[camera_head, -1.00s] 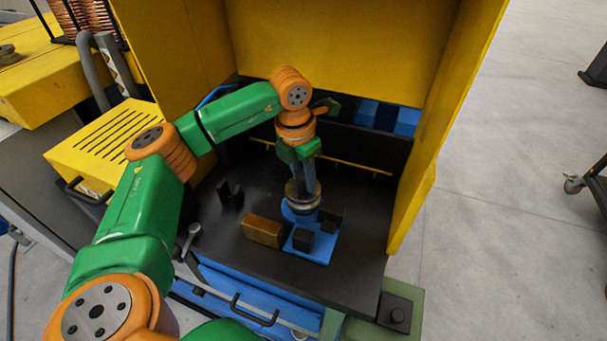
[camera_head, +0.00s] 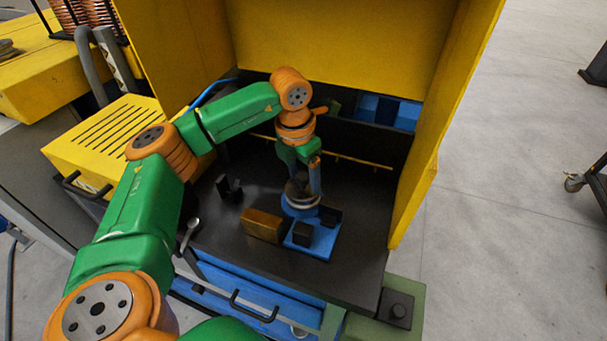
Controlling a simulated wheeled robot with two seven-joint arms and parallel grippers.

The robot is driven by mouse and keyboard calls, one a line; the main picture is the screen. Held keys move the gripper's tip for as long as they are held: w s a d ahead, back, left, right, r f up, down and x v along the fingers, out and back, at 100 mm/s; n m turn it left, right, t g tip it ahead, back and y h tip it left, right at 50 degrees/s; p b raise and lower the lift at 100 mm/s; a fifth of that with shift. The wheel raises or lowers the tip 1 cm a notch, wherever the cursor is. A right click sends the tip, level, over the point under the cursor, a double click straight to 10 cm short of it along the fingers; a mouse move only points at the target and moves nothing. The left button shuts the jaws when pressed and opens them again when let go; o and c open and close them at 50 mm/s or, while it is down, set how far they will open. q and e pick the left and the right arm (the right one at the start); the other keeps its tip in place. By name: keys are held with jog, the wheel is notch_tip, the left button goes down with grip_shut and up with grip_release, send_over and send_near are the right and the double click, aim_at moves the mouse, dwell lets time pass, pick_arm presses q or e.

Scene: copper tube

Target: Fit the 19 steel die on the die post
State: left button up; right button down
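The die post rises from a blue fixture (camera_head: 318,243) on the dark worktable inside the yellow enclosure. A pale round steel die (camera_head: 301,201) sits low at the post, on the fixture's round blue seat. It looks level, but I cannot read its number or tell how fully it is seated. A darker piece (camera_head: 297,187) shows just above it, partly hidden by the fingers. My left gripper (camera_head: 302,182) points down over the die, its fingers spread to either side. It looks open. My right gripper is out of view.
A brown block (camera_head: 262,226) lies left of the fixture, and small dark blocks (camera_head: 302,234) stand on it. A dark holder (camera_head: 229,188) stands further left. Yellow walls (camera_head: 440,130) enclose the sides and back.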

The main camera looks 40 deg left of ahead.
aim_at(300, 178)
pick_arm(q)
jog(key=r, duration=0.2)
jog(key=r+b, duration=0.1)
jog(key=r, duration=0.1)
jog(key=s+r, duration=0.1)
jog(key=r, duration=0.2)
jog(key=shift+a, duration=0.1)
